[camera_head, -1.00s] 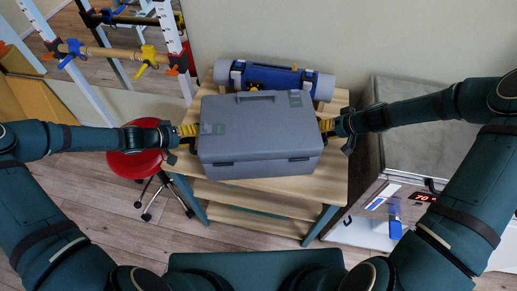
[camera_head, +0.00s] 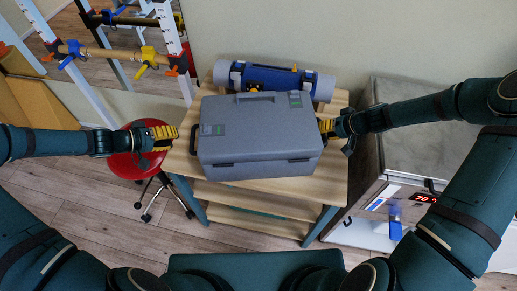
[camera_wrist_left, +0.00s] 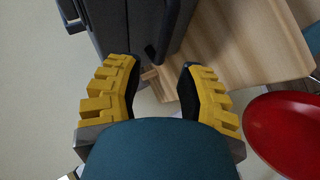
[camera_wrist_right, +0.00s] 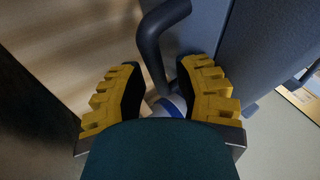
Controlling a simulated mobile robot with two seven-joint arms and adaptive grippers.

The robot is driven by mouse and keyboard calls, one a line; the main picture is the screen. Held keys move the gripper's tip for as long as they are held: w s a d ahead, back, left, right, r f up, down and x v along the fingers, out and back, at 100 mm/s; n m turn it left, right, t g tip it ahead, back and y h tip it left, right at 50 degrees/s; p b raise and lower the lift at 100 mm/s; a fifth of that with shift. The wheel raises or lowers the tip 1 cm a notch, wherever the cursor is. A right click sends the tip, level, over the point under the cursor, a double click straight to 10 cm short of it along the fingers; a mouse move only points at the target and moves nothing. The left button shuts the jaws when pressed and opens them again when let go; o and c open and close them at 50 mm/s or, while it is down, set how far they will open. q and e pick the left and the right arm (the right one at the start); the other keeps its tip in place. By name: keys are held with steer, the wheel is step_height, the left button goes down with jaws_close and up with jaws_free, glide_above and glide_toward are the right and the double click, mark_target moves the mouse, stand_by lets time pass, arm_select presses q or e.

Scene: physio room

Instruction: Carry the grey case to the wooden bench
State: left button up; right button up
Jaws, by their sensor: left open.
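The grey case (camera_head: 258,143) stands flat on a light wooden bench (camera_head: 330,185) with lower shelves. A side handle (camera_head: 194,138) shows on its left end. My left gripper (camera_head: 172,137) is open and empty, a little left of that handle and apart from it. In the left wrist view the case (camera_wrist_left: 150,25) lies beyond the open fingers. My right gripper (camera_head: 326,127) is at the case's right end. In the right wrist view its fingers are spread, with the dark side handle (camera_wrist_right: 150,45) reaching down between the fingertips.
A blue and grey roll-shaped device (camera_head: 275,80) lies behind the case on the bench. A red stool (camera_head: 135,163) stands left, under my left gripper. A grey padded couch (camera_head: 420,125) and a unit with a red display (camera_head: 424,197) are right.

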steer(key=v, duration=1.2)
